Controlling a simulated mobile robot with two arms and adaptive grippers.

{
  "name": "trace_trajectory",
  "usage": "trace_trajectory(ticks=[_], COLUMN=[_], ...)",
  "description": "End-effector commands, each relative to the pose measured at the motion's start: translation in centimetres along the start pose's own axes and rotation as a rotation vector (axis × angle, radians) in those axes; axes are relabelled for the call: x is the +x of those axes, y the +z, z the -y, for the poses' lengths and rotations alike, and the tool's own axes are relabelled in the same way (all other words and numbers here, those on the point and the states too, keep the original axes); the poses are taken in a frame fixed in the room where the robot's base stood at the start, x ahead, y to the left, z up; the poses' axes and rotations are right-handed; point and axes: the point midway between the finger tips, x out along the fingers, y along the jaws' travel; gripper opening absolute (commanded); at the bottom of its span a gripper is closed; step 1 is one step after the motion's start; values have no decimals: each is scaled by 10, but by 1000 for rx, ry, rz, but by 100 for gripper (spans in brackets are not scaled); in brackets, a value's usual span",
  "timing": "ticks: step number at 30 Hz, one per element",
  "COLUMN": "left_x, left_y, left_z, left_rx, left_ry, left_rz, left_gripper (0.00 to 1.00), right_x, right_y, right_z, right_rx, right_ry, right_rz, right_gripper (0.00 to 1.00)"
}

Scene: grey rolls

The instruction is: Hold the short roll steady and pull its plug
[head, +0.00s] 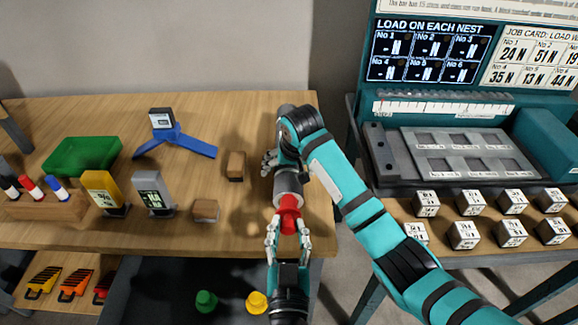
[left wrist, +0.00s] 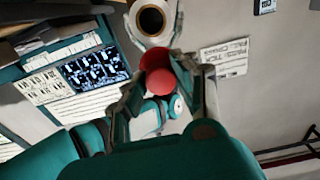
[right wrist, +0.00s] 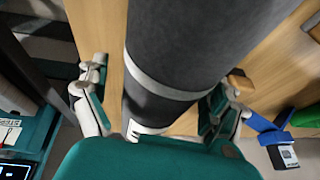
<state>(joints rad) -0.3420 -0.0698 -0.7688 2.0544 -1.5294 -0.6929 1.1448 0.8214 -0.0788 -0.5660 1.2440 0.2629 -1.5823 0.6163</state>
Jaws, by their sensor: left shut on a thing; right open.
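The short grey roll (head: 287,183) lies near the right end of the wooden table, partly hidden by my right arm. My left gripper (head: 287,232) is shut on the red plug (head: 288,214) in front of the roll's near end. In the left wrist view the plug (left wrist: 158,80) is between the fingers, and the roll's end (left wrist: 139,18) shows an open dark bore, so the plug looks out of it. My right gripper (head: 273,162) is open over the roll. In the right wrist view its fingers (right wrist: 160,105) stand on either side of the roll (right wrist: 185,50).
Two wooden blocks (head: 236,166) (head: 206,211) lie left of the roll. At right, a teal bench holds several marked cubes (head: 466,235). Green and yellow pieces (head: 206,301) lie below the table's front.

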Motion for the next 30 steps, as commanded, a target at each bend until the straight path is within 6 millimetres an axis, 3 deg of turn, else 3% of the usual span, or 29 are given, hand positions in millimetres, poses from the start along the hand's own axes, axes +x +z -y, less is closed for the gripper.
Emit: trace_trajectory(ticks=[5, 18, 24, 30], left_x=[0, 0, 0, 0], left_y=[0, 0, 0, 0], left_z=[0, 0, 0, 0], left_rx=[0, 0, 0, 0], left_ry=[0, 0, 0, 0], left_rz=[-1, -1, -1, 0], left_gripper=[8, 8, 8, 8], right_x=[-15, -102, -118, -120], right_y=[-1, -1, 0, 0], right_z=[1, 0, 0, 0], right_rx=[0, 1, 0, 0], right_ry=[-3, -2, 0, 1], right_rz=[-3, -3, -1, 0], right_gripper=[95, 95, 95, 95])
